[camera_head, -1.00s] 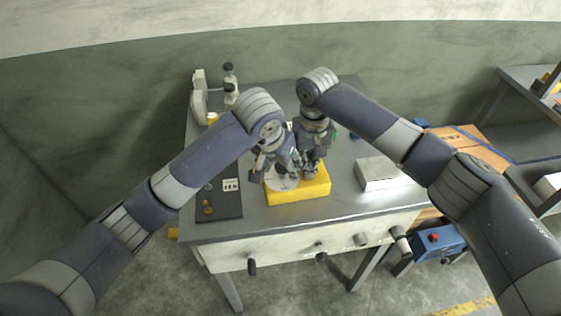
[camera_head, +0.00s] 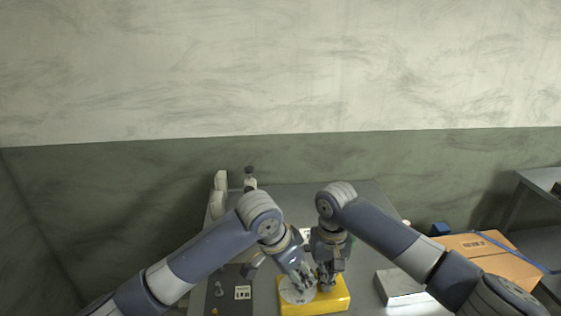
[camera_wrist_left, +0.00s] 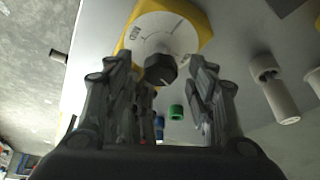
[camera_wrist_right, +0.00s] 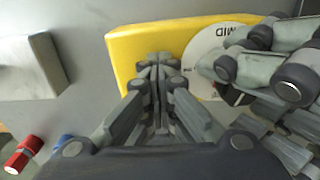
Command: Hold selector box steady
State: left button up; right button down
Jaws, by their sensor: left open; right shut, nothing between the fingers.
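The selector box (camera_head: 338,301) is a yellow block on the grey table, with a white dial plate on top. In the left wrist view the box (camera_wrist_left: 196,14) carries a black knob (camera_wrist_left: 161,69) on its white dial. My left gripper (camera_head: 303,284) is open over the dial, and its fingers (camera_wrist_left: 165,62) stand either side of the knob, apart from it as far as I can see. My right gripper (camera_head: 325,284) is shut and empty, and its fingertips (camera_wrist_right: 160,60) are close against the yellow box (camera_wrist_right: 125,50); contact cannot be told.
A pale box (camera_head: 400,287) lies to the right of the selector box. A dark panel (camera_head: 232,290) lies to the left. A pale stand (camera_head: 220,190) is at the back left, and a cardboard box (camera_head: 490,262) is at far right. My two grippers are close together.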

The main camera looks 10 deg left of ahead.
pick_arm(q)
jog(key=m, duration=0.2)
jog(key=m+g+h, duration=0.1)
jog(key=m, duration=0.1)
jog(key=shift+w+a+m, duration=0.1)
jog(key=shift+w+m, duration=0.05)
jog(key=shift+m, duration=0.15)
jog(key=m+g, duration=0.2)
jog(key=m, duration=0.2)
jog(key=shift+w, duration=0.1)
jog(key=v, duration=1.2)
jog(key=w+d+r+n+t+h, duration=0.25)
jog(key=w+r+t+h, duration=0.2)
jog(key=w, duration=0.45)
jog(key=w+a+r+n+t, duration=0.4)
jog(key=w+n+t, duration=0.2)
jog(key=w+t, duration=0.1)
jog(key=shift+a, duration=0.25)
jog(key=shift+w+t+h, duration=0.1)
jog(key=shift+t+h, duration=0.15)
